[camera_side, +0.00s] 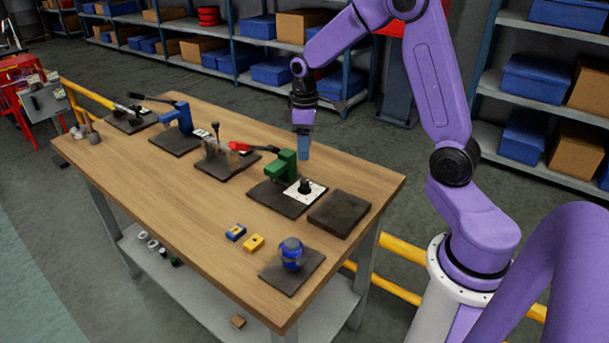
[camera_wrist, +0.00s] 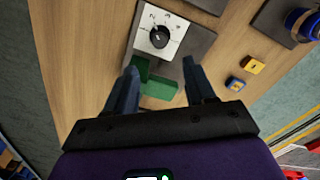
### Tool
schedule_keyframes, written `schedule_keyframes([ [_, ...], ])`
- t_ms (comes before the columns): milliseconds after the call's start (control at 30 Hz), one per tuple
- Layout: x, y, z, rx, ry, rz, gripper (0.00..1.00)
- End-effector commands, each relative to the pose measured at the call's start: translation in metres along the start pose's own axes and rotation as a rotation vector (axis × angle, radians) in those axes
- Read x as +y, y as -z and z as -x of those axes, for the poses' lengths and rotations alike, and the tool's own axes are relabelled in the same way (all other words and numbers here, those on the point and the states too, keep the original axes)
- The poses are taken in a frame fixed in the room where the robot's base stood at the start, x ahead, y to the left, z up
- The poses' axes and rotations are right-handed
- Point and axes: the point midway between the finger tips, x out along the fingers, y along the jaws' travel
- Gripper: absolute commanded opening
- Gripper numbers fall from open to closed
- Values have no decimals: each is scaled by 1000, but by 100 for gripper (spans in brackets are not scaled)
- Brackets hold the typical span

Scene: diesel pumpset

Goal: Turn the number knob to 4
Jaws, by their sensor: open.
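The number knob (camera_side: 305,186) is a black knob on a white dial plate (camera_side: 316,194) that sits on a dark base plate. It also shows at the top of the wrist view as a round black knob (camera_wrist: 159,36) on the white dial (camera_wrist: 172,21) with small black marks around it; I cannot read them all. My gripper (camera_side: 304,155) hangs above the bench, pointing down, close to the green block beside the dial. In the wrist view my gripper (camera_wrist: 160,78) is open and empty. Its two fingers are apart, and the knob lies beyond the fingertips, not between them.
A green stepped block (camera_side: 287,166) stands right behind the dial. A bare dark plate (camera_side: 339,214) lies to its right. A blue round part (camera_side: 291,252), a yellow block (camera_side: 253,242) and a blue-yellow block (camera_side: 235,232) are nearer. A red-handled fixture (camera_side: 238,148) stands left. The bench front (camera_side: 170,220) is clear.

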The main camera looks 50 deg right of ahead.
Motion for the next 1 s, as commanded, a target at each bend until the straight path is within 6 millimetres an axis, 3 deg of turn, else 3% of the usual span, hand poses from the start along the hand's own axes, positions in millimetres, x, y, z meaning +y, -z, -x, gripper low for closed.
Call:
schedule_keyframes([
  [300, 0, -1, -60, -4, 2, -1, 54],
  [500, 0, -1, -86, -2, 1, -1, 54],
  [700, 0, 0, -98, 1, 0, 0, 54],
  [1000, 0, 0, -99, 1, -1, -1, 54],
])
